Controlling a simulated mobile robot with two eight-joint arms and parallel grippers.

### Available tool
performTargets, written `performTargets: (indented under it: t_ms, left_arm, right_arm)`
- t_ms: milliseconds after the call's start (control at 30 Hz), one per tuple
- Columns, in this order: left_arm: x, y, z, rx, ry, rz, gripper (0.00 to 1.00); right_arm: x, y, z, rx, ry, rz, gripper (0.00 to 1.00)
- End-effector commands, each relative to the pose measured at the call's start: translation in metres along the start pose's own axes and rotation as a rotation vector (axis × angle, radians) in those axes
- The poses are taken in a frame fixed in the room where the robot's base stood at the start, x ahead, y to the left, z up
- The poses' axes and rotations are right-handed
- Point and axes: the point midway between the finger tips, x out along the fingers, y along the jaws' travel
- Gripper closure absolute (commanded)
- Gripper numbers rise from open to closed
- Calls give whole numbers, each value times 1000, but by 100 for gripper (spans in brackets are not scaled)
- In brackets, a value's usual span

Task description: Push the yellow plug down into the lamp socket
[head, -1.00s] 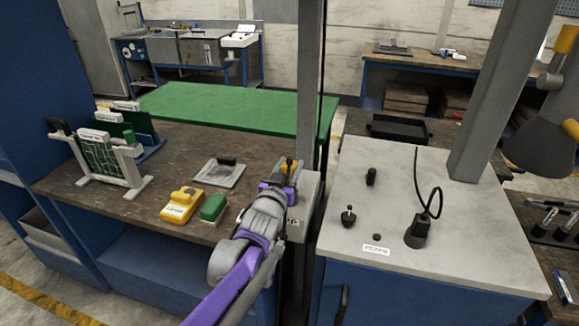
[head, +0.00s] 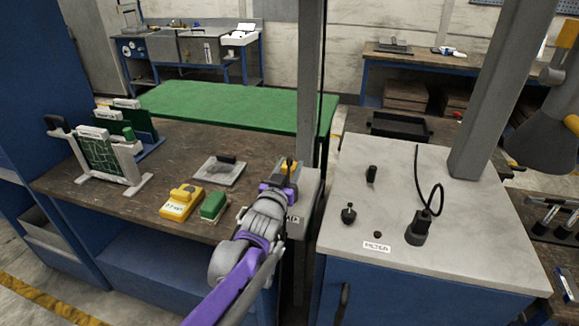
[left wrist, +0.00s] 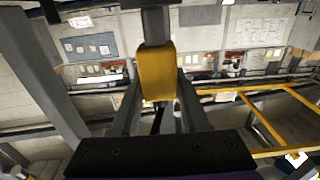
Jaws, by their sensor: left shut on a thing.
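The yellow plug (head: 290,167) is held at the tip of my left gripper (head: 284,180), over the far part of a grey box (head: 301,196). The box stands at the right end of the brown bench, and its partly covered front label ends in "MP". In the left wrist view, the plug (left wrist: 157,72) sits between the two fingers of my left gripper (left wrist: 157,85), which are shut on it. A dark grey part (left wrist: 157,22) adjoins the plug there. The socket opening is hidden, so I cannot tell how deep the plug sits. My right gripper is not in view.
A grey post (head: 308,80) rises close behind the box. A yellow device (head: 181,203) and a green block (head: 213,206) lie to the left on the bench. The grey cabinet (head: 400,190), with knobs and a black cable plug (head: 419,228), stands to the right.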

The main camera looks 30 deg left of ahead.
Motion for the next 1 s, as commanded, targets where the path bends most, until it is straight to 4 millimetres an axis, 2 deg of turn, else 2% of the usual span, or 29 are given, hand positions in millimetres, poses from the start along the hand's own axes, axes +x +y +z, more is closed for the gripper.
performTargets:
  t_ms: [1000]
  left_arm:
    - [0, 0, 26, 0, 0, 0, 100]
  right_arm:
    - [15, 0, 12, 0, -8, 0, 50]
